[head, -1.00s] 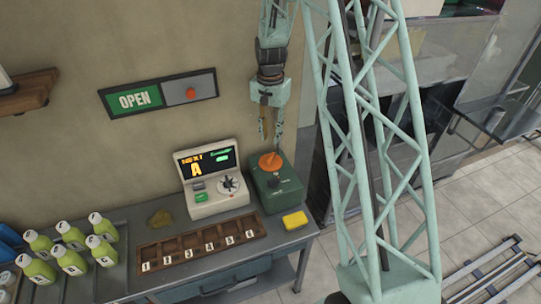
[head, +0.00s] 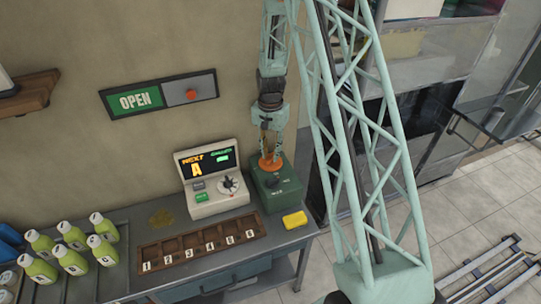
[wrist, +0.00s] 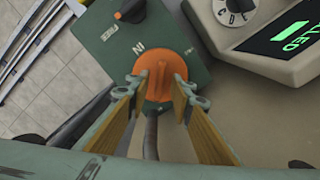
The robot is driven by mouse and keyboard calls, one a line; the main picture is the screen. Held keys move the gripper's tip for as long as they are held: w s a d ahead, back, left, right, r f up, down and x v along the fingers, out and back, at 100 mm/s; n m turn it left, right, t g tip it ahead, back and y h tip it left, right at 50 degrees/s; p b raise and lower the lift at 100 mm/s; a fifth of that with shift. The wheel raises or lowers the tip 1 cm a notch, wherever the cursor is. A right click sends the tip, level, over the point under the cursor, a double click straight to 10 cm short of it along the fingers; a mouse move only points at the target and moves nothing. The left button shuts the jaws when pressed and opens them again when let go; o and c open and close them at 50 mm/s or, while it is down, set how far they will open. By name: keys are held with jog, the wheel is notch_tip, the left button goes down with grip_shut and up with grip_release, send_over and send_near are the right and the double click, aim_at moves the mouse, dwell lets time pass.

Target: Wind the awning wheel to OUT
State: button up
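The awning wheel looks to be the orange knob (head: 270,163) on top of a green box (head: 282,188) at the right end of the bench. In the wrist view the orange knob (wrist: 158,75) has a raised ridge across it, and "IN" is lettered on the green panel (wrist: 175,30) beside it. My gripper (head: 268,152) is right above the knob, pointing down. In the wrist view my gripper (wrist: 156,84) is open, one finger on each side of the ridge, with gaps visible. I cannot tell whether the fingertips touch the disc. No OUT mark is readable.
A beige display unit (head: 211,182) stands close left of the green box. A yellow block (head: 295,220) lies in front. A numbered wooden tray (head: 200,245) and several green bottles (head: 72,262) are further left. A dark knob (wrist: 130,9) sits on the same green panel.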

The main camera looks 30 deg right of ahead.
jog(key=shift+f, duration=0.55)
grip_shut()
